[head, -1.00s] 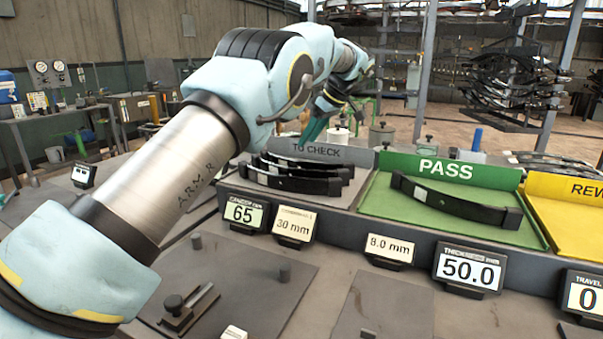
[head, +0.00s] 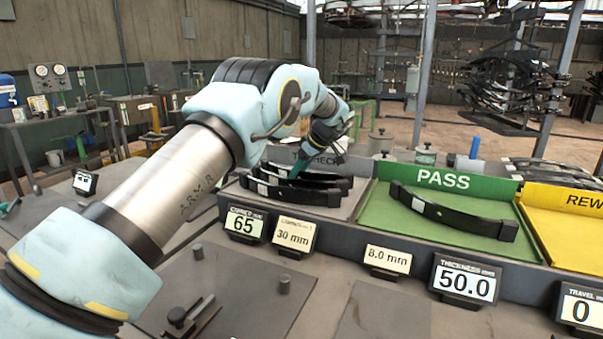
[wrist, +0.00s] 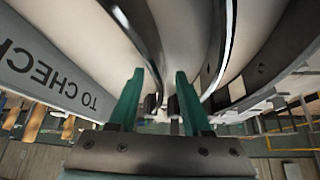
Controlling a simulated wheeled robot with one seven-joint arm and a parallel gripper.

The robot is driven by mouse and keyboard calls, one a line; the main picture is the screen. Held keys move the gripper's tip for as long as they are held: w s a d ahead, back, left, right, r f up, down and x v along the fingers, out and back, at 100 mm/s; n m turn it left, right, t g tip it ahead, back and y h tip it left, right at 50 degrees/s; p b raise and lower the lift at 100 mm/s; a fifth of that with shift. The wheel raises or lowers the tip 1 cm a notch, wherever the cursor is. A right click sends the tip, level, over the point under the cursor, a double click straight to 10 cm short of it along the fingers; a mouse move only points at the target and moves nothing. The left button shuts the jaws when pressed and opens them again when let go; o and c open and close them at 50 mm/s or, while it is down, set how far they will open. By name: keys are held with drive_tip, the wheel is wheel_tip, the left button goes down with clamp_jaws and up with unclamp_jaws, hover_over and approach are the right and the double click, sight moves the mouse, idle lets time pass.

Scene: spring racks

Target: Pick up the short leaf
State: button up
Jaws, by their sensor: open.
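Several dark curved leaves lie side by side in the TO CHECK bay (head: 352,198); the front one (head: 290,193) has a pale label patch. I cannot tell which is the short leaf. My gripper (head: 298,168) is down at the back of these leaves, partly hidden by my arm. In the wrist view its two green fingers (wrist: 158,95) are apart, with a thin leaf edge (wrist: 142,35) reaching toward the gap between them. Another leaf (wrist: 215,50) runs by the right finger. I cannot tell whether either finger touches a leaf.
The green PASS bay (head: 400,225) to the right holds one dark leaf (head: 455,212). The yellow REWORK bay (head: 565,225) is beyond it. Display signs, such as the 50.0 thickness one (head: 465,280), line the front edge. Low pegs (head: 284,284) stand on the bench.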

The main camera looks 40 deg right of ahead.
drive_tip(key=shift+f, duration=0.1)
drive_tip(key=shift+c, duration=0.2)
clamp_jaws()
idle(1.1)
